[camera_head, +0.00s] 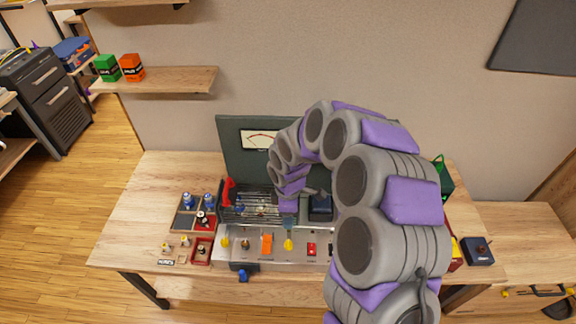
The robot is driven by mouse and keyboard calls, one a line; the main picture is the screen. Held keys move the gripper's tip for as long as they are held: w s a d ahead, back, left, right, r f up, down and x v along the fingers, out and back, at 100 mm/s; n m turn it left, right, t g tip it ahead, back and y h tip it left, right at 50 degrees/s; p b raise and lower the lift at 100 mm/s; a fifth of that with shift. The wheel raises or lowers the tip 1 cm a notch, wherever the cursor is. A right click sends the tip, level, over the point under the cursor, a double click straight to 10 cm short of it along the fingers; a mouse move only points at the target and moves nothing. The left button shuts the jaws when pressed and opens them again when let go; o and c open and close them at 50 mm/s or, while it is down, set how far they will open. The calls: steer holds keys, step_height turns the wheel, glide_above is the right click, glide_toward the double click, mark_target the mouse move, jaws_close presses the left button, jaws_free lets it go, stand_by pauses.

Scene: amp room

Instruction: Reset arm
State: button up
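My arm, grey segments with purple pads, rises from the lower right and curls over to the left above the workbench. The device has a dark green upright back with a white meter (259,139), an open middle with metal parts, and a front panel with knobs and switches.
The wooden workbench (135,215) holds a sorting tray (186,222) with small parts left of the device and a dark blue box (479,251) at right. A wall shelf (180,80) carries a green box (107,68) and an orange box (132,67).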

steer(key=s+d+r+m+b, duration=0.2)
steer(key=s+d+r+m, duration=0.3)
steer(key=s, duration=0.3)
steer(key=s+d+r+m+b, duration=0.1)
steer(key=s+d+r+m, duration=0.3)
steer(key=s+r, duration=0.4)
steer(key=s+d+m+g+b, duration=0.1)
steer(key=s+m, duration=0.3)
steer(key=s, duration=0.4)
steer(key=s+d+r+m+b, duration=0.1)
steer(key=s+d+m, duration=0.3)
steer(key=s, duration=0.5)
steer(key=shift+d+r+m+g, duration=0.15)
steer(key=shift+r+m+g, duration=0.15)
steer(key=shift+m+g, duration=0.1)
